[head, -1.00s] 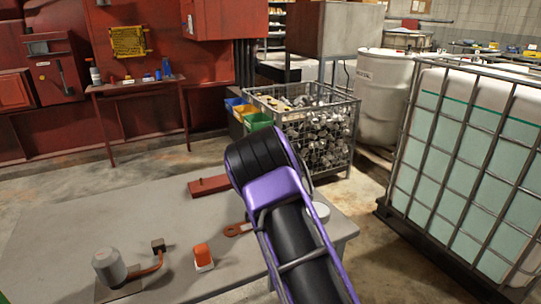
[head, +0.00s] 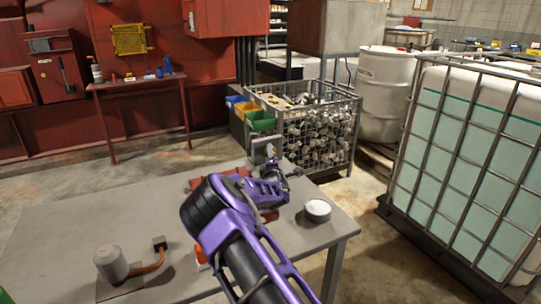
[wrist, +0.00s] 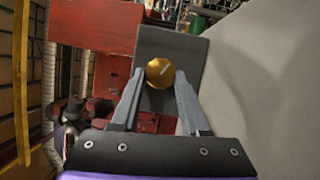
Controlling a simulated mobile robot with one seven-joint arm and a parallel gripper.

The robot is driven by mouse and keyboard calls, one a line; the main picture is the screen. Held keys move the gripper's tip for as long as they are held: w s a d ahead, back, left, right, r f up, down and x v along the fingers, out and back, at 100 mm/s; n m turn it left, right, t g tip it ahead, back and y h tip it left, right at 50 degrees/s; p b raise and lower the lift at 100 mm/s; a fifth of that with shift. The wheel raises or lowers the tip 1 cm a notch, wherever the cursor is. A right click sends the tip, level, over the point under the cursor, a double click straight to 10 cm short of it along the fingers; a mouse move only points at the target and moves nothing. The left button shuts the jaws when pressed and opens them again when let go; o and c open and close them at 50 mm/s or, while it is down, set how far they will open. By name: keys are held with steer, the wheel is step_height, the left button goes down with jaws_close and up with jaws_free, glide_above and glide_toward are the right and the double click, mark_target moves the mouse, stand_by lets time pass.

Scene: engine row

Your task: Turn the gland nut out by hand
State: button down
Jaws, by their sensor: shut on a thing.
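The gland nut (wrist: 160,73) is a round gold piece in the wrist view, with a pale mark on its face. It sits in front of a grey upright block (wrist: 155,100). My gripper (wrist: 160,78) has one finger on each side of the nut and is shut on it. In the head view my gripper (head: 275,172) is at the far right part of the table, beside a grey upright plate (head: 265,148). My own arm hides the nut there.
The grey table (head: 80,235) holds a grey motor-like part (head: 112,262) with an orange cable at the left. A round white-topped dish (head: 317,209) stands near the right edge. A wire basket (head: 320,130) of metal parts stands behind. A caged tank (head: 470,160) is at the right.

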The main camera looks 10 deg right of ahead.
steer(key=shift+w+a+r, duration=0.1)
steer(key=shift+a+r, duration=0.05)
steer(key=shift+r, duration=0.1)
stand_by(0.3)
steer(key=shift+c, duration=2)
jaws_free()
steer(key=shift+f, duration=0.2)
steer(key=shift+s+a+f+p, duration=0.1)
steer(key=shift+s+p, duration=0.05)
steer(key=shift+s, duration=1.75)
steer(key=shift+s+a+f+p, duration=0.1)
steer(key=shift+s+p, duration=0.05)
steer(key=shift+s, duration=1.75)
